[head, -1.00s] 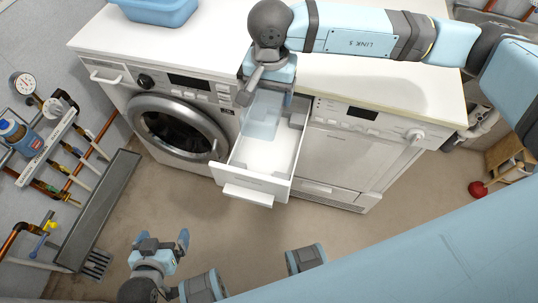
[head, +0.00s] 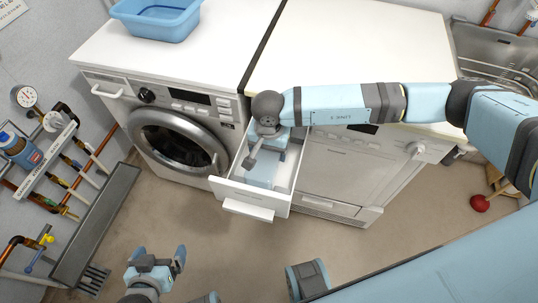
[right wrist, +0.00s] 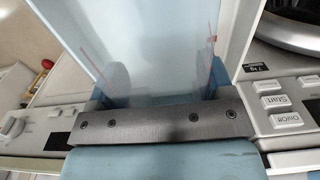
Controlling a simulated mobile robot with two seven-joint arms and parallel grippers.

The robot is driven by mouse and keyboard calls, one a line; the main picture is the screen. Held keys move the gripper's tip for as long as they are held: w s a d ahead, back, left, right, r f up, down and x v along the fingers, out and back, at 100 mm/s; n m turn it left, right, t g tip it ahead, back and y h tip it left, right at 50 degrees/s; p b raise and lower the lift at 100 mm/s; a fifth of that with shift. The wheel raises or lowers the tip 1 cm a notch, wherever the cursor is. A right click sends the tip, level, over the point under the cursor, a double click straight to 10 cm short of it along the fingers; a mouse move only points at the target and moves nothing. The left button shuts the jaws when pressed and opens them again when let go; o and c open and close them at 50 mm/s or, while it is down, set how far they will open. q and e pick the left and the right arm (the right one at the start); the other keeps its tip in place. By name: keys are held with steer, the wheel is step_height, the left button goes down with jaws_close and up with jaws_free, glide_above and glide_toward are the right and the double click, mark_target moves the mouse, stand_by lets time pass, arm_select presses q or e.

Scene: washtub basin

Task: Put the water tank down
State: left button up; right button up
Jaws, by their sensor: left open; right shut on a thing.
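The water tank (head: 263,172) is a translucent pale-blue container. In the head view it shows below my right gripper (head: 272,152), within the outline of the open white drawer (head: 255,190); I cannot tell whether it touches the drawer floor. My right gripper is shut on the tank, and its wrist partly hides it. In the right wrist view the tank (right wrist: 150,45) runs away from between the fingers (right wrist: 155,95). My left gripper (head: 157,255) is open and empty, low at the bottom left, apart from the drawer.
The washing machine (head: 180,140) stands left of the drawer, and a white appliance (head: 345,175) stands right of it. A blue basin (head: 157,25) sits on the left worktop. Pipes and a gauge (head: 25,97) line the left wall. The floor before the machines is clear.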

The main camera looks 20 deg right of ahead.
step_height(320, 180, down, 3)
steer(key=shift+r, duration=0.1)
steer(key=shift+f, duration=0.2)
steer(key=shift+f, duration=0.1)
steer(key=o, duration=1.2)
steer(key=shift+r, duration=0.25)
step_height(320, 180, up, 12)
steer(key=shift+f, duration=0.1)
